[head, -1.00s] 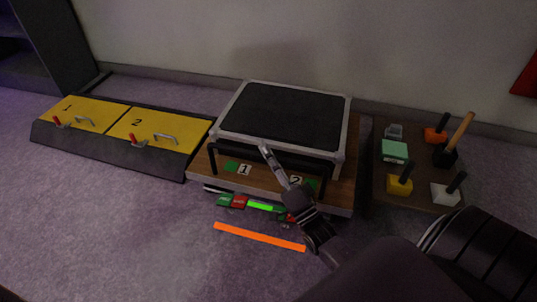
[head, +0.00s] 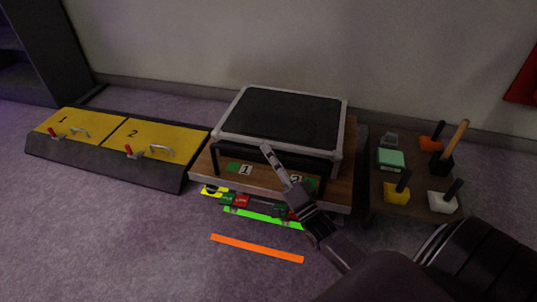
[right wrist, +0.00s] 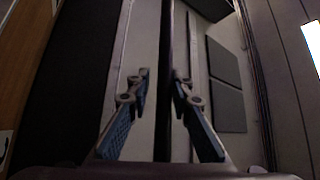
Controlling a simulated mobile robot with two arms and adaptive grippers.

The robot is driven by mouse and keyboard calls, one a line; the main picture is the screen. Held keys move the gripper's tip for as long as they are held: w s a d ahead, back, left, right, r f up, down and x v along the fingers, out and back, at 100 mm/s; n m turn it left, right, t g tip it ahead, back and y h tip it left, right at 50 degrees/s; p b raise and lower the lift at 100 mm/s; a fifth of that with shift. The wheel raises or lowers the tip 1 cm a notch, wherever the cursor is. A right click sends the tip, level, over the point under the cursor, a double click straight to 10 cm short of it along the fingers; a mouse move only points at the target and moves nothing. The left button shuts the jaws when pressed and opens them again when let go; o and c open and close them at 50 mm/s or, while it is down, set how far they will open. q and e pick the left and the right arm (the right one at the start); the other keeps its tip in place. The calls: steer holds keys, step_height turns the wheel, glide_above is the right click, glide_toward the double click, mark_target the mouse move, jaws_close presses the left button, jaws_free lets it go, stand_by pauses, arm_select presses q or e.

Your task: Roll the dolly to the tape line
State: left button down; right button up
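The dolly (head: 338,193) is a low wooden platform carrying a large black case (head: 278,120) with a grey frame. A black handle bar runs along its front above labels 1 and 2. A green strip (head: 265,218) lies on the floor close in front of the dolly, and an orange strip (head: 256,248) lies nearer to me, apart from it. My right gripper (head: 266,150) is at the handle bar. In the right wrist view its fingers (right wrist: 161,75) stand apart either side of a dark bar, with a gap showing on the left. My left gripper is not in view.
At the left is a dark unit with yellow panels (head: 155,138) numbered 1 and 2. At the right a brown board (head: 415,210) holds several tools and a mint box (head: 390,159). Small coloured pieces show under the dolly's front edge.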

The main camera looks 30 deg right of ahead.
steer(key=shift+o, duration=1.2)
steer(key=shift+f, duration=0.2)
steer(key=shift+r, duration=0.15)
steer(key=v, duration=1.2)
steer(key=shift+s, duration=0.1)
